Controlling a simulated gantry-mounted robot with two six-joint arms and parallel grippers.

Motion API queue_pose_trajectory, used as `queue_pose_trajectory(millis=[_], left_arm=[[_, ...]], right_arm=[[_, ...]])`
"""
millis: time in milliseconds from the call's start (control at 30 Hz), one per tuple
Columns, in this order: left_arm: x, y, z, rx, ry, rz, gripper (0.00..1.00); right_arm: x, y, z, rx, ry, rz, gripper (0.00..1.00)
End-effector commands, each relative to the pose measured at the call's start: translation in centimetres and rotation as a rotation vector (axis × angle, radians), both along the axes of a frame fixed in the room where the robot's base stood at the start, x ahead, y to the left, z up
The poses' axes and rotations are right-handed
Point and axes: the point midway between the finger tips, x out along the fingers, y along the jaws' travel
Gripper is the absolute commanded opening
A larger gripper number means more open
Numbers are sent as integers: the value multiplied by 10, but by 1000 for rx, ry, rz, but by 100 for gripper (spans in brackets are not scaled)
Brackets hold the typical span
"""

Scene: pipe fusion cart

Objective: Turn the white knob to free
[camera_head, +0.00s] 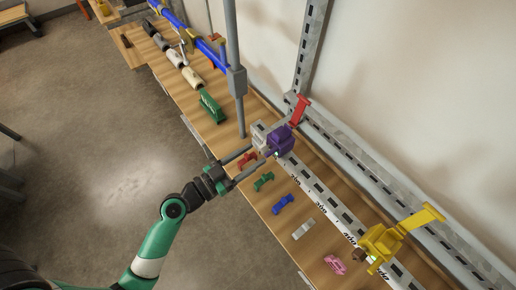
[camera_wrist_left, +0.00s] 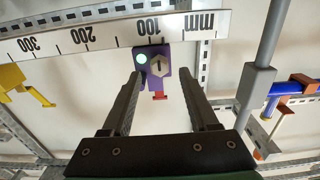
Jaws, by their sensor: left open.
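A purple clamp block (camera_head: 280,140) with a red handle (camera_head: 299,110) sits on the ruler rail. In the left wrist view the purple block (camera_wrist_left: 153,78) carries a pale hexagonal knob (camera_wrist_left: 160,65) with a dark mark, beside a round glowing light (camera_wrist_left: 141,58). The knob's setting cannot be read for sure. My left gripper (camera_head: 259,154) is open in front of the block. In the wrist view its fingers (camera_wrist_left: 162,76) stand on either side of the knob, with nothing visible gripped between them. My right gripper is not in view.
A yellow clamp (camera_head: 381,243) sits further along the ruler rail (camera_head: 325,197). Small red (camera_head: 247,160), green (camera_head: 263,182), blue (camera_head: 283,204), whitish (camera_head: 303,229) and pink (camera_head: 335,265) pieces lie on the wooden bench. A grey post (camera_head: 237,80) stands behind, near a green block (camera_head: 210,106).

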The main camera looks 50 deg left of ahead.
Motion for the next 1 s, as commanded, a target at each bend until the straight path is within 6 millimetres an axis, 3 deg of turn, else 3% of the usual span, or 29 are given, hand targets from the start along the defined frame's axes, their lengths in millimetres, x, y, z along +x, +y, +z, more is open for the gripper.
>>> queue_pose_trajectory(millis=[200,467,800,1000], left_arm=[[26,-2,0,0,1,-1,60],[28,-2,-1,-1,1,0,60],[28,-2,-1,-1,1,0,3],[28,-2,-1,-1,1,0,0]], right_arm=[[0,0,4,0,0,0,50],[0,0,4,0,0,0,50],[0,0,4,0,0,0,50],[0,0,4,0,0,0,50]])
